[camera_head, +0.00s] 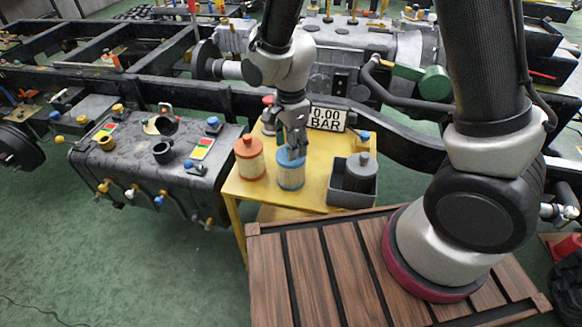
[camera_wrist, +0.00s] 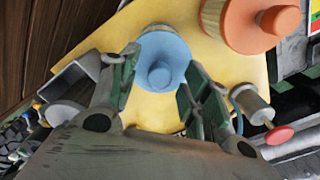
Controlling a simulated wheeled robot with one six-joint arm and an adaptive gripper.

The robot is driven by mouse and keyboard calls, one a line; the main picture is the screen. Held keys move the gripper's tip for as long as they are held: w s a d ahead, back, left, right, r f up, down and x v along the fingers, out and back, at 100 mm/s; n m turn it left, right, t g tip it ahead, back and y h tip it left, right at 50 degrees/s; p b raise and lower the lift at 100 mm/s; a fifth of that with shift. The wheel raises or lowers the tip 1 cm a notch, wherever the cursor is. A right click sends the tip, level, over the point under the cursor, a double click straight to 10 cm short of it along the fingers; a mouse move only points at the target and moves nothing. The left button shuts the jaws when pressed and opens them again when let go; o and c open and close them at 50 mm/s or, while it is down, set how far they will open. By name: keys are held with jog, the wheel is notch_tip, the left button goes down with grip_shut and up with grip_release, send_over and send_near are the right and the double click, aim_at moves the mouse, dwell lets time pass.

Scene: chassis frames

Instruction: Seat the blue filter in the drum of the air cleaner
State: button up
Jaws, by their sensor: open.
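The blue filter (camera_head: 291,174) stands upright on a yellow table, with a pale pleated side and a blue cap and knob. My gripper (camera_head: 291,148) is directly over it, pointing down. In the wrist view the blue filter (camera_wrist: 160,74) shows its round cap and knob between the two spread fingers of my gripper (camera_wrist: 161,66). The fingers look apart from the knob, with gaps on both sides. I cannot tell for sure which part is the drum of the air cleaner.
An orange filter (camera_head: 250,165) stands close left of the blue one. A dark grey filter (camera_head: 361,172) sits in a grey bin (camera_head: 350,199) to the right. A "0.00 BAR" display (camera_head: 327,118) is behind. A grey tank (camera_head: 130,160) stands left of the yellow table (camera_head: 240,193).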

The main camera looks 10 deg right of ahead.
jog(key=shift+f, duration=0.6)
grip_shut()
